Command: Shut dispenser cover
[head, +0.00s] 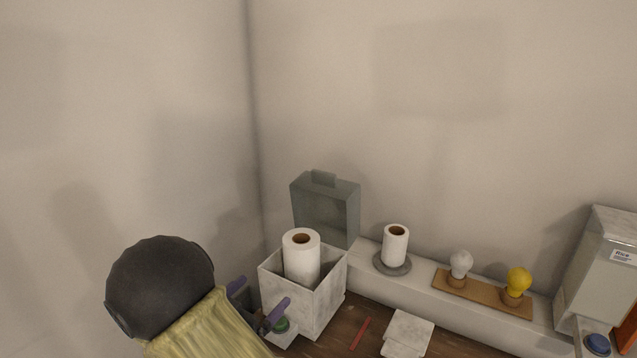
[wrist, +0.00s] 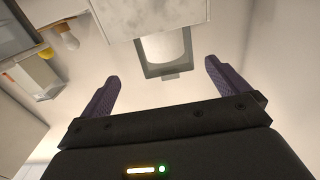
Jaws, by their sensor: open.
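The dispenser is a pale marbled open-topped box (head: 325,295) with a white paper roll (head: 301,258) standing in it. Its grey cover (head: 327,210) stands raised behind the box, with a small tab on its top edge. In the wrist view the cover (wrist: 151,72) shows beyond the box (wrist: 130,18), at the top middle, with white seen inside its frame. My gripper (head: 258,297) is at the front left of the box, open and empty, its purple fingers apart. In the wrist view my gripper (wrist: 162,75) points toward the cover, which appears between and beyond the fingers. Contact with the box cannot be told.
A green button (head: 281,325) sits low at the box's front. On the ledge stand another paper roll (head: 396,245) and a wooden board (head: 484,294) with white and yellow bulbs. A rice dispenser (head: 600,265) is at right. A red stick (head: 360,333) and white squares (head: 408,331) lie on the wood.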

